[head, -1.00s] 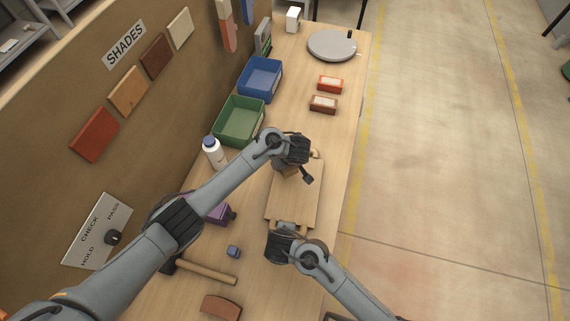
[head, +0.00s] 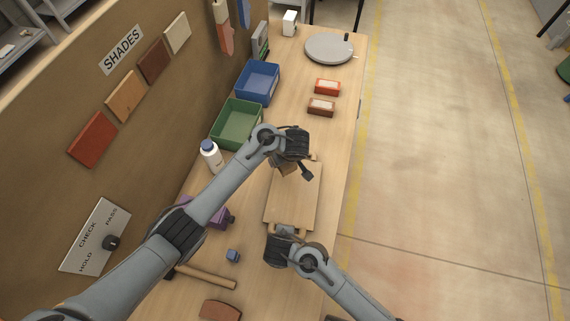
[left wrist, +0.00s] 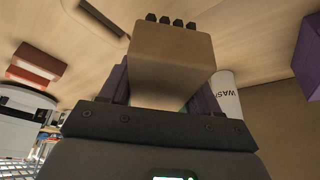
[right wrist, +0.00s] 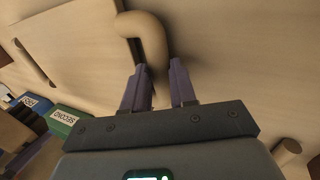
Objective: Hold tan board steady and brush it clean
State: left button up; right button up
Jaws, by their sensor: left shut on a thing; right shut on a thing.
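The tan board (head: 293,205) lies flat on the bench in the head view, with a wooden handle at its near end. My right gripper (head: 283,232) is at that near end; in the right wrist view its purple fingers (right wrist: 160,88) are shut on the curved wooden handle (right wrist: 147,38), beside the board (right wrist: 75,40). My left gripper (head: 298,168) is over the board's far part. In the left wrist view its fingers (left wrist: 158,88) are shut on the tan block of a brush (left wrist: 170,60) with dark bristle tufts at its end. Whether the bristles touch the board is unclear.
A white bottle (head: 210,155), green bin (head: 238,124) and blue bin (head: 257,84) stand along the wall side. A hammer (head: 208,278) and blue cube (head: 232,256) lie nearer.

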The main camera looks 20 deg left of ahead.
dwell(0.3)
jog(key=o, duration=0.9)
jog(key=shift+r, duration=0.15)
jog(key=v, duration=1.1)
jog(key=shift+s+r, duration=0.2)
jog(key=shift+r, duration=0.15)
